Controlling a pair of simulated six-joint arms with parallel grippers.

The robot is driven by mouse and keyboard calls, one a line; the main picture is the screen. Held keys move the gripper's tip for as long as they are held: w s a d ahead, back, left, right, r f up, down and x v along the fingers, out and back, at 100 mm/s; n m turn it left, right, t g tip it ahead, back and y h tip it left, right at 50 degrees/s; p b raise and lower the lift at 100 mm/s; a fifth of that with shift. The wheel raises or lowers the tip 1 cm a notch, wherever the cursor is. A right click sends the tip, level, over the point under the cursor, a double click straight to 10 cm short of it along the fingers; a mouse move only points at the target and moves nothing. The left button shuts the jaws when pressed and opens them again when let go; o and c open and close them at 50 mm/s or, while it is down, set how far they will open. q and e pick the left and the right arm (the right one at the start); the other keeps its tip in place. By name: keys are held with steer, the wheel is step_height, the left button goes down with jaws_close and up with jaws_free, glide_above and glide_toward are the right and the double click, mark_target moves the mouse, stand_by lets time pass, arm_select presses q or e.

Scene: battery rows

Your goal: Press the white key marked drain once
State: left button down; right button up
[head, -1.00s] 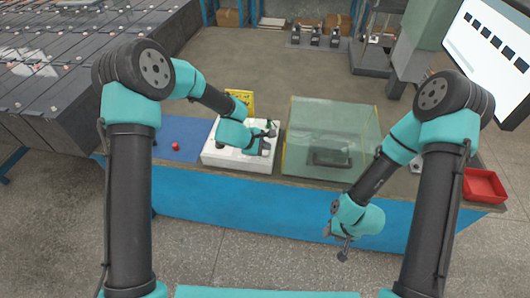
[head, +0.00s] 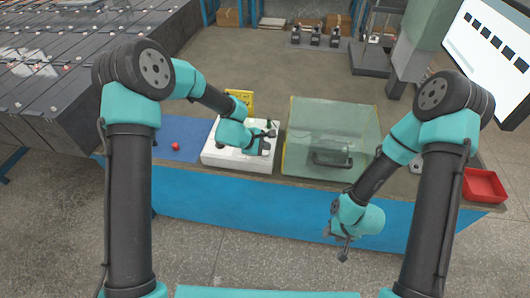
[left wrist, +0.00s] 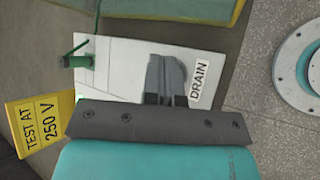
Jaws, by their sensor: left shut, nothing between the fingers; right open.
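The white box (head: 225,160) sits on the bench beneath my left gripper (head: 268,143). In the left wrist view the box top (left wrist: 122,62) carries a white label reading DRAIN (left wrist: 200,80). My left gripper's fingers (left wrist: 165,80) are shut and empty, just beside the label. The key itself cannot be made out; the fingers and gripper body cover that part of the box. I cannot tell whether the fingertips touch the surface. My right gripper (head: 343,250) is open and empty, low in front of the bench's blue front.
A green lever (left wrist: 78,58) stands on the box. A yellow sign reading TEST AT 250 V (left wrist: 38,125) is beside it. A clear greenish case (head: 332,125) stands to the right, a red tray (head: 484,186) farther right. A blue mat (head: 172,130) with a red object (head: 175,146) lies left.

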mark_target(265, 153)
arm_select(q)
steer(key=shift+f, duration=0.1)
steer(key=shift+f, duration=0.3)
steer(key=shift+f, duration=0.4)
stand_by(0.7)
steer(key=shift+r, duration=0.8)
steer(key=shift+r, duration=2.55)
